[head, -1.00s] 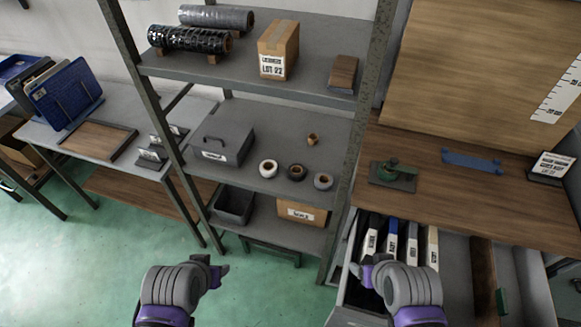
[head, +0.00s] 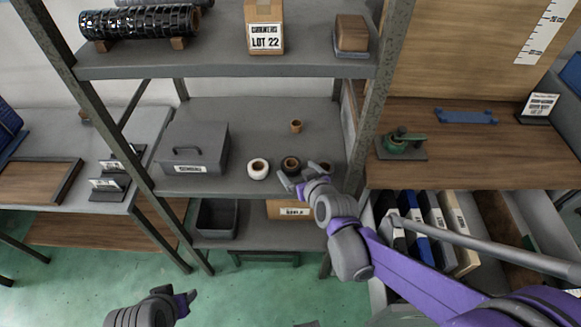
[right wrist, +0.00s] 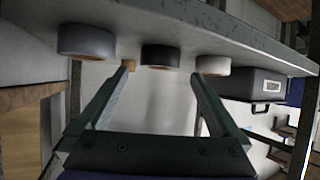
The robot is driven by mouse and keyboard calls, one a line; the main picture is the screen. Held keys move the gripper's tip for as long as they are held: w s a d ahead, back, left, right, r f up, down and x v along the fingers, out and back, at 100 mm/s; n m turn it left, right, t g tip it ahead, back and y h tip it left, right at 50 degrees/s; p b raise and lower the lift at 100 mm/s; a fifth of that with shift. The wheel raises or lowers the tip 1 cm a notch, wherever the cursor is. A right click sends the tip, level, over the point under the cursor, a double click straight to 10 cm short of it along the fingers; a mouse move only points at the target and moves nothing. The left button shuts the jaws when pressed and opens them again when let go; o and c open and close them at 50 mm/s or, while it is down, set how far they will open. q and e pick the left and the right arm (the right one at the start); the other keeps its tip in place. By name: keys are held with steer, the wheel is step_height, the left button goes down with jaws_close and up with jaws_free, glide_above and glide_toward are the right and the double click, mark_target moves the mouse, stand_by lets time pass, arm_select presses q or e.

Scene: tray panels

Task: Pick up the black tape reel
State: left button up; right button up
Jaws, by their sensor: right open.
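The black tape reel (head: 290,163) stands on the middle shelf, between a white reel (head: 258,169) and a grey reel that my right gripper mostly hides. In the right wrist view, which is upside down, the black reel (right wrist: 160,56) lies ahead between the fingertips, with the grey reel (right wrist: 86,40) at left and the white reel (right wrist: 212,65) at right. My right gripper (head: 303,176) is open and empty at the shelf's front edge, apart from the black reel; its fingers (right wrist: 163,76) are spread. My left gripper (head: 176,297) is low over the floor; its jaws are unclear.
A grey lidded box (head: 192,148) stands left on the middle shelf (head: 240,115), and a small brown cup-like thing (head: 296,126) stands behind the reels. The upper shelf (head: 215,62) overhangs. A rack post (head: 374,105) is close right of my right gripper. An open drawer (head: 505,215) is at right.

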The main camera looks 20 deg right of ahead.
mark_target(289, 161)
steer(key=shift+w+f, duration=0.25)
steer(key=shift+w, duration=0.15)
steer(key=x, duration=0.5)
steer(key=shift+r+b, duration=0.15)
steer(key=shift+b, duration=0.25)
steer(key=c, duration=1.4)
steer(key=shift+o, duration=0.2)
steer(key=shift+r, duration=0.1)
